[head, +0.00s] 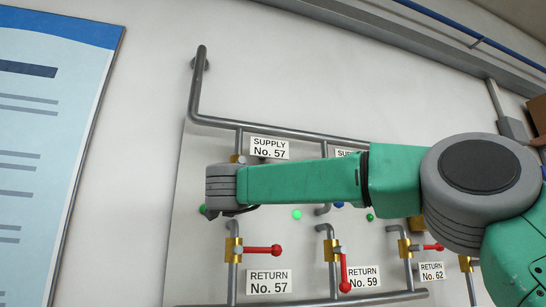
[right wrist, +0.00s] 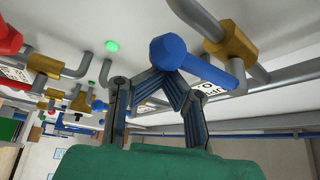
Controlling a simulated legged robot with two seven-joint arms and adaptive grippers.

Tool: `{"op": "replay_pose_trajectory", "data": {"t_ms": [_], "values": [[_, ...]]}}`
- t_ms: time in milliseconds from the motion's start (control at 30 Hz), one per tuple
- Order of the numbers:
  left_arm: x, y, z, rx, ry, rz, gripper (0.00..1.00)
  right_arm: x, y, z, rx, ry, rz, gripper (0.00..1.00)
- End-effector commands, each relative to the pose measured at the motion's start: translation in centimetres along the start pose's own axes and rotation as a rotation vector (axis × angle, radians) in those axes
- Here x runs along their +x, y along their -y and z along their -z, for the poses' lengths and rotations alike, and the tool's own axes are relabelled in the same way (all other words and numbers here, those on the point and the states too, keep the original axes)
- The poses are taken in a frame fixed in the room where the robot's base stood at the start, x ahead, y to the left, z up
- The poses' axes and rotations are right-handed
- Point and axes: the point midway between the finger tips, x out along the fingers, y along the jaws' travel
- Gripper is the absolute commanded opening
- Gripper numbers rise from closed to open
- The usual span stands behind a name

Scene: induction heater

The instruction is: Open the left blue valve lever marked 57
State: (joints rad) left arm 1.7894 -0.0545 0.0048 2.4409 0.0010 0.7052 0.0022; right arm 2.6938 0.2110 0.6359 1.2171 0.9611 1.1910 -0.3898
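In the right wrist view a blue lever with a rounded knob (right wrist: 178,52) reaches left from a brass valve (right wrist: 232,44). My right gripper (right wrist: 166,80) has its two fingers leaning inward at the knob. The knob covers the fingertips, so I cannot tell whether they touch or grip it. In the head view my right arm comes in from the right, and its grey wrist end lies just below the SUPPLY No. 57 label (head: 269,148). The arm hides the blue lever there and most of its valve. The right gripper's fingers are not clear in the head view. My left gripper is out of view.
Below stand red levers on brass return valves: No. 57 (head: 263,251), No. 59 (head: 344,272) and No. 62 (head: 432,247). A green light (head: 297,215) is on the panel. Grey pipes (head: 300,133) run above. Bare wall and a blue poster (head: 50,150) are at left.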

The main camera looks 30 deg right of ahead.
Motion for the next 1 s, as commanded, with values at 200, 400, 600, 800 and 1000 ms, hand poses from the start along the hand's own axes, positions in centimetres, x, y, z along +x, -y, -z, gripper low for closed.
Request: {"op": "replay_pose_trajectory", "data": {"t_ms": [200,400,600,800,1000], "values": [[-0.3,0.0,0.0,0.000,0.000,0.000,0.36,-0.2,0.2,-0.5,-0.002,0.000,0.003,0.00],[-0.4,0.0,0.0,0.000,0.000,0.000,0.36,-0.3,0.1,-0.7,-0.003,0.002,0.004,0.00],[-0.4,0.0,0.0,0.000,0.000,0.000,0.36,-0.2,0.1,-0.8,-0.004,0.003,0.003,0.00],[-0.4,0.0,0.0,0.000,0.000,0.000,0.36,-0.2,0.1,-0.7,-0.004,0.002,0.003,0.00],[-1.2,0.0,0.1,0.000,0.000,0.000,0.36,0.9,0.3,0.2,-0.002,0.002,0.002,0.00]]}}
